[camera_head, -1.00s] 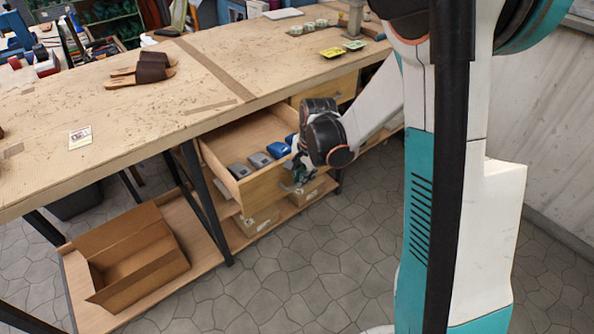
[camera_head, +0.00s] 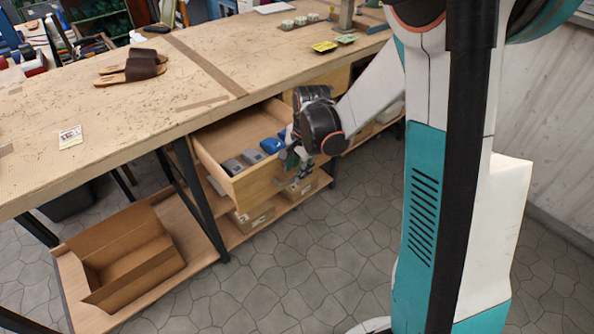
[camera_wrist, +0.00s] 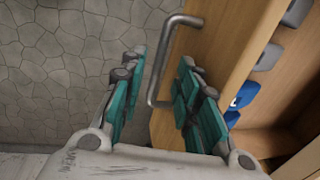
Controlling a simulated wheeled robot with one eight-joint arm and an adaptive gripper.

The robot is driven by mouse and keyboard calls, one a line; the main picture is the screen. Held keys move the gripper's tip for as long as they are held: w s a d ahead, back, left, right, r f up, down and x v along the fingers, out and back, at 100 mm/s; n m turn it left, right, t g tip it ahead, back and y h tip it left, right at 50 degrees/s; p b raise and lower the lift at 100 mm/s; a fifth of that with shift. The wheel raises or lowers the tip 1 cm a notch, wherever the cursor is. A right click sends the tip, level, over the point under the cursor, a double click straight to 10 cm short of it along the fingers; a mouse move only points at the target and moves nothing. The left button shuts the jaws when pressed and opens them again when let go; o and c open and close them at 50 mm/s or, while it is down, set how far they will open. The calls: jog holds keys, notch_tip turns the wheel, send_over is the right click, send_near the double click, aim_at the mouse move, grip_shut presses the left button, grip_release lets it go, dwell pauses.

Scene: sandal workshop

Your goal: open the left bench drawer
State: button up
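The left bench drawer (camera_head: 252,187) is pulled out from under the bench top in the head view, with grey and blue items inside. Its wooden front also shows in the wrist view (camera_wrist: 222,50). A bent metal bar handle (camera_wrist: 158,70) stands out from that front. My gripper (camera_wrist: 158,100) is open, with teal-padded fingers apart, one at the left of the handle and one at the right near the drawer front. I cannot tell whether a finger touches the handle. In the head view, my gripper (camera_head: 290,162) is at the drawer front's right end, partly hidden by my wrist.
The wooden bench top (camera_head: 130,115) holds a pair of sandals (camera_head: 133,67) and a small card (camera_head: 70,137). An open cardboard box (camera_head: 130,258) stands on the low shelf at left. Smaller cartons (camera_head: 250,219) sit beneath the drawer. The stone floor in front is clear.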

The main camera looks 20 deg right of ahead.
notch_tip(320, 180, up, 10)
jog(key=s, duration=0.2)
jog(key=shift+d, duration=0.3)
jog(key=shift+w, duration=0.1)
